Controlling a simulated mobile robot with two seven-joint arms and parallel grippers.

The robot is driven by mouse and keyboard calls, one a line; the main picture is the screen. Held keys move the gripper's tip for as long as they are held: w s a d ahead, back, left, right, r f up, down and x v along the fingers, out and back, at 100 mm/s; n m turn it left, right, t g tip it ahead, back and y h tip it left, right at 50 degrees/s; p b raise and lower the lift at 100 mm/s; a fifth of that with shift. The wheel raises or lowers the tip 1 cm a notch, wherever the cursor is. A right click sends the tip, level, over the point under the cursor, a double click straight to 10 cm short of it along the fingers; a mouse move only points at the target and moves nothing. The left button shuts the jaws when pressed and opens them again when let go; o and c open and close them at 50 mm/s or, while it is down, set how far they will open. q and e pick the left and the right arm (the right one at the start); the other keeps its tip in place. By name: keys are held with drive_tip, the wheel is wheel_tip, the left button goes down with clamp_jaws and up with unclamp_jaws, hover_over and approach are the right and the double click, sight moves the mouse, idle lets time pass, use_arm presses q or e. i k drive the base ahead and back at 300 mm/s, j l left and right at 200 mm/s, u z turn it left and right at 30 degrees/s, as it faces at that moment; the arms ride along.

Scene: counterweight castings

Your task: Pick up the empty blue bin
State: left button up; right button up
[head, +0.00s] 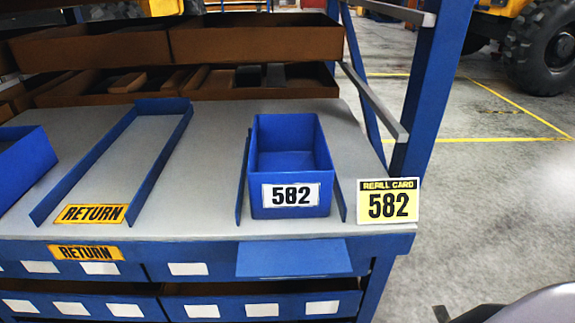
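The empty blue bin (290,165) stands upright on the grey bench top, right of the middle of the head view. Its inside is bare, and a white label reading 582 is on its front. Thin blue guide rails stand along its left and right sides. A yellow and white refill card (388,201), also reading 582, is at the bench's front right corner. Neither of my grippers shows in the head view.
A blue-railed RETURN lane (128,165) on the bench is empty. Another blue bin (22,165) is at the left edge. Brown trays (255,42) stand behind. A blue rack post (432,90) rises at the right, with open floor beyond.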

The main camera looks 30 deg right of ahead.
sight(288, 161)
drive_tip(key=l+u, duration=0.1)
drive_tip(key=l, duration=0.5)
drive_tip(key=l+u, duration=0.1)
drive_tip(key=l, duration=0.5)
drive_tip(key=l+u, duration=0.1)
drive_tip(key=l, duration=0.7)
